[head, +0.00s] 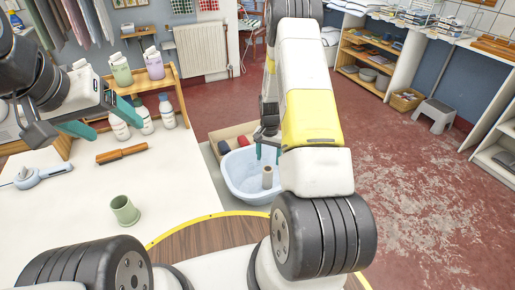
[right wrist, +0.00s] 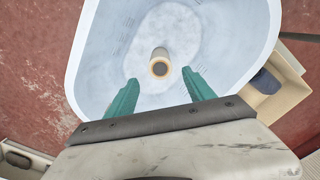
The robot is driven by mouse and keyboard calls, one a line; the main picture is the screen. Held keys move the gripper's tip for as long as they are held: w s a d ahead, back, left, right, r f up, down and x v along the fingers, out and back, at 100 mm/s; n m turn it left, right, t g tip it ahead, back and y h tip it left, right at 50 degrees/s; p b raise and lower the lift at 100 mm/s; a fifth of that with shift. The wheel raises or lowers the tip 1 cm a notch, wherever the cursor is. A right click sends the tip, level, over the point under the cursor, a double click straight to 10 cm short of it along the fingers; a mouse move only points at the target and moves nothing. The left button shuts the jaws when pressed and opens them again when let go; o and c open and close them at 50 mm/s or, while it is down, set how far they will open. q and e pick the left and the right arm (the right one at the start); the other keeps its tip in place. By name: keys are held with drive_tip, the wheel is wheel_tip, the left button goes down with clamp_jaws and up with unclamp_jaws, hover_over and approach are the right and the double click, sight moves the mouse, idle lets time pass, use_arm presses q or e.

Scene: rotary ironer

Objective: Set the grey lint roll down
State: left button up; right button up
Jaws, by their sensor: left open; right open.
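The grey lint roll (head: 267,177) stands upright inside the pale blue basin (head: 237,182), which sits low beyond the white table. My left gripper (head: 100,119) is open and empty over the left side of the white table.
The white table (head: 165,200) holds a green cup (head: 124,210), a wooden-handled roller (head: 122,153), a blue-grey tool (head: 40,175) and several bottles near a wooden rack. A box (head: 227,135) with dark rolls adjoins the basin. Red floor (head: 420,190) is open at the right.

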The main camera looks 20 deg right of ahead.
drive_tip(key=s+a+r+n+t+y, duration=0.1)
drive_tip(key=s+a+r+n+t, duration=0.15)
drive_tip(key=r, duration=1.25)
drive_tip(key=s+a+r+n+t, duration=0.1)
drive_tip(key=s+a+r, duration=0.3)
drive_tip(key=r, duration=1.2)
drive_tip(key=s+a+r+n+t, duration=0.1)
drive_tip(key=s+a+r+n, duration=0.1)
drive_tip(key=s+r, duration=0.3)
drive_tip(key=s+a+r+n+t+y, duration=0.1)
drive_tip(key=s+r, duration=0.5)
drive_tip(key=s, duration=0.8)
drive_tip(key=shift+s+a+n+t, duration=0.25)
drive_tip(key=shift+a+n+t, duration=0.1)
drive_tip(key=shift+a+n, duration=0.5)
